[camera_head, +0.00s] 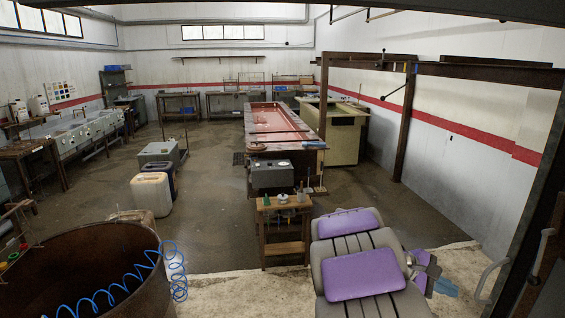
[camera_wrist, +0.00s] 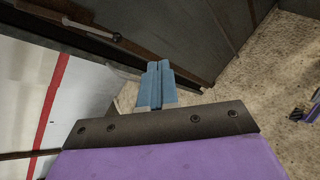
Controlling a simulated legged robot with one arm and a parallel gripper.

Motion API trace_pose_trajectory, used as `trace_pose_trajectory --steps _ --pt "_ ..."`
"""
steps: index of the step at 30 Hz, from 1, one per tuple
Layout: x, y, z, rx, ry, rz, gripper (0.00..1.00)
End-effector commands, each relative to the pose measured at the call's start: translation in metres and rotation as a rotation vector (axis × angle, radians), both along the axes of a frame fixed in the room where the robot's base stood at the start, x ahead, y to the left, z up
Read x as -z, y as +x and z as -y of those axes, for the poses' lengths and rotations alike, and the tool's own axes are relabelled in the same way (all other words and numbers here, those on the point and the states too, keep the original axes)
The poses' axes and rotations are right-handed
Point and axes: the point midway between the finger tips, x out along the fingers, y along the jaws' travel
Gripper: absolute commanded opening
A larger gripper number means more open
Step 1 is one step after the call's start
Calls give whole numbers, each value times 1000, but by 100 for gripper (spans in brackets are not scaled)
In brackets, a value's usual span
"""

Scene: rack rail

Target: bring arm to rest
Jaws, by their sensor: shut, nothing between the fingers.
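My gripper (camera_wrist: 157,82) shows in the wrist view with its two blue fingers side by side and closed together. Nothing is held between them. In the head view the gripper (camera_head: 445,287) is at the lower right, partly hidden, just right of my purple and grey body. Its fingers point toward the dark frame at the right edge.
A dark frame (camera_head: 540,225) with a pale handle (camera_head: 491,278) stands close on the right. A large rusty drum (camera_head: 95,280) with a blue coiled hose (camera_head: 120,285) is at lower left. A small wooden stand (camera_head: 285,248) is ahead. Open floor (camera_head: 215,220) lies between.

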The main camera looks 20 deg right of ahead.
Motion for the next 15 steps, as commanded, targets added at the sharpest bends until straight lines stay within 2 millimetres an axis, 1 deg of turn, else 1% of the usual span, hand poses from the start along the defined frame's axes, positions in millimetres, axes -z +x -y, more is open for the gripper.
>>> trace_pose_trajectory --steps 1,5,6,11,12,14,15 --pt "-2 -6 -22 19 26 53 0" --pt "3 -24 -76 81 106 185 0" --pt "6 -30 -93 99 137 220 0" --pt "17 -52 -163 172 261 360 0" --pt "21 -58 -182 190 297 387 0" --pt "25 -66 -209 216 351 433 0" --pt "28 -72 -227 233 387 457 0"
